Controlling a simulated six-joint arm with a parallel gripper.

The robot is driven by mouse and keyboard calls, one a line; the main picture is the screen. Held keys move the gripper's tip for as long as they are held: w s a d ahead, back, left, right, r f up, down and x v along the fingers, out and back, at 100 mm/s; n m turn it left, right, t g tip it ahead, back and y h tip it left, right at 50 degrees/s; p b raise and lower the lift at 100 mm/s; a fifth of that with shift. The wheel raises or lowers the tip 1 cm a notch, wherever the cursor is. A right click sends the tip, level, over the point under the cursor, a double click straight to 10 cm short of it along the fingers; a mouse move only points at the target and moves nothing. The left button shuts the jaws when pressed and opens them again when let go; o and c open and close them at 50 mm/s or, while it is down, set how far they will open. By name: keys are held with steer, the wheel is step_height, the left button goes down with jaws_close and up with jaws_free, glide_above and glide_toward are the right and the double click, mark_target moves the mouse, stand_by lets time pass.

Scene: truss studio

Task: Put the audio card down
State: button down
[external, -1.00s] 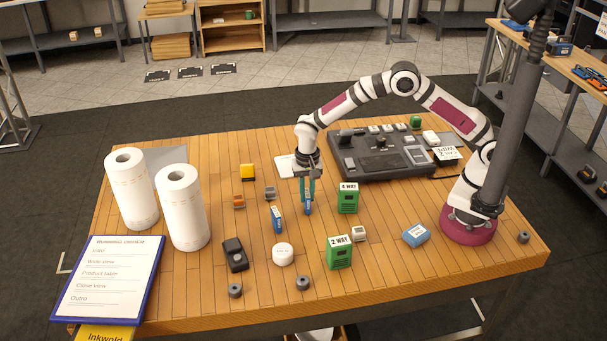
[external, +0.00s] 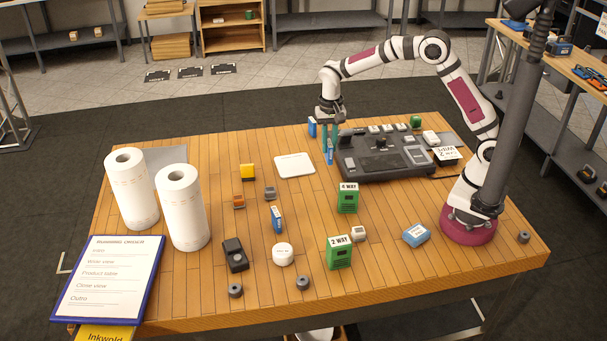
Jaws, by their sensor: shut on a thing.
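A small blue and white card (external: 330,155), which I take to be the audio card, stands upright between the teal fingers of my gripper (external: 329,149). My gripper is shut on it and points down, near the far side of the wooden table, just left of the dark control console (external: 377,168). I cannot tell whether the card touches the tabletop. A similar blue card (external: 312,127) stands upright just behind and left of my gripper.
A white pad (external: 294,165) lies left of my gripper. Bare wood lies between pad and console.

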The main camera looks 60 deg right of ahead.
steer(key=w+d, duration=0.4)
steer(key=w, duration=0.8)
glide_above(302, 166)
step_height(302, 166, down, 10)
steer(key=shift+f, duration=0.1)
steer(key=c, duration=0.8)
jaws_free()
